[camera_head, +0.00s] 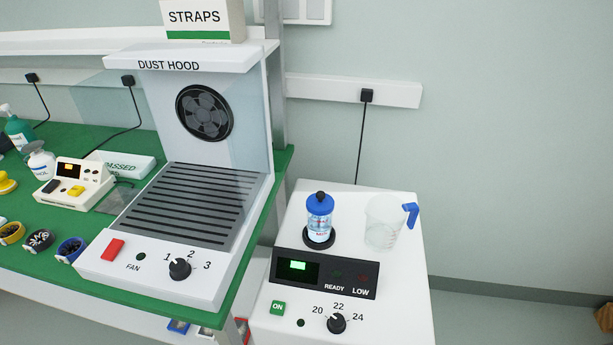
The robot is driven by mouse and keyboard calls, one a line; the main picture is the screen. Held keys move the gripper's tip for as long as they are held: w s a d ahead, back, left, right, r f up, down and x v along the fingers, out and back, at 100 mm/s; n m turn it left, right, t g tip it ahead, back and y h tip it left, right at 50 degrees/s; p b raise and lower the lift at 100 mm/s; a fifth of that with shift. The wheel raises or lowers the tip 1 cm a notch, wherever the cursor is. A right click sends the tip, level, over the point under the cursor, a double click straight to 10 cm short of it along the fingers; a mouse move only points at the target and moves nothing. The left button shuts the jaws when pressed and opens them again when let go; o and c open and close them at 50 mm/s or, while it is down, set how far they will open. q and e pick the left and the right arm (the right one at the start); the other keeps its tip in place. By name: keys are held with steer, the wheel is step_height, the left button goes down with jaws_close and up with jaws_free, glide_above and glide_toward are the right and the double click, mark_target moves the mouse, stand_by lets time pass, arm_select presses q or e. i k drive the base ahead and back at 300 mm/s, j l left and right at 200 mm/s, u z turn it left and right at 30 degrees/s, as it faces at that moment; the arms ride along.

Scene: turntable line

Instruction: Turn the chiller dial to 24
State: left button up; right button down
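The chiller (400,285) is a white cabinet at the lower right, beside the green bench. Its black dial (337,324) sits low on the front, under the marks 20, 22 and 24. The dial's pale pointer faces up and slightly left, near 22; its exact setting is too small to read. A black display panel (325,275) with a lit green screen and the labels READY and LOW is above the dial. A green ON button (278,308) is left of the dial. Neither of my grippers is in view.
A blue-capped bottle (319,216) and a clear jug (382,222) with a blue handle stand on the chiller. The dust hood (165,285), with its own fan dial (180,269), stands left on the green bench (45,260). The space right of the chiller is mostly clear.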

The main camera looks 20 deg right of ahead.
mark_target(336, 324)
steer(key=z, duration=1.15)
